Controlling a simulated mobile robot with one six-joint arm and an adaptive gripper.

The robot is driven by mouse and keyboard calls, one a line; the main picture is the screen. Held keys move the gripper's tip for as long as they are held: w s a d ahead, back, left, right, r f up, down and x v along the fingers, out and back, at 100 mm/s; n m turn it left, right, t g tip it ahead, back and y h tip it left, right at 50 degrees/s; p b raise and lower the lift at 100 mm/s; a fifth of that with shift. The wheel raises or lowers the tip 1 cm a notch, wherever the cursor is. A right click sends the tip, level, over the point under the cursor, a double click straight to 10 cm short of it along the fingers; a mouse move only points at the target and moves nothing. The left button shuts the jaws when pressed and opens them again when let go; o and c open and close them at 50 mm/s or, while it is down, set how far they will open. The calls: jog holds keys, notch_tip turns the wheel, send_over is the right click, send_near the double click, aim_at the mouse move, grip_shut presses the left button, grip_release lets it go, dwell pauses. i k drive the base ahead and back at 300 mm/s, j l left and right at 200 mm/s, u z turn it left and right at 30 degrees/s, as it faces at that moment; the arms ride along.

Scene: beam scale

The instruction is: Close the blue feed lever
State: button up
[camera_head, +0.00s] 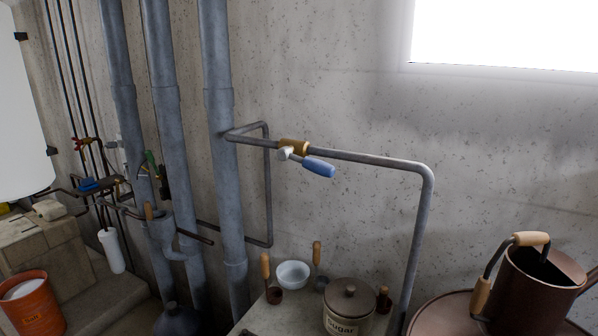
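The blue feed lever (318,167) is a blue-handled lever on a brass valve (294,147). The valve sits on a grey horizontal pipe (374,159) in front of the concrete wall. The lever points right and slightly down, roughly along the pipe, and its handle lies just below the pipe. My gripper does not show in the head view, and nothing touches the lever.
Thick grey vertical pipes (214,120) stand left of the valve. Below it, a worktop holds a sugar jar (348,308), a white bowl (293,275) and wooden-handled tools. A copper vessel (540,285) stands at lower right. The space around the lever looks clear.

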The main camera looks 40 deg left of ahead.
aim_at(320, 167)
jog(key=u, duration=1.55)
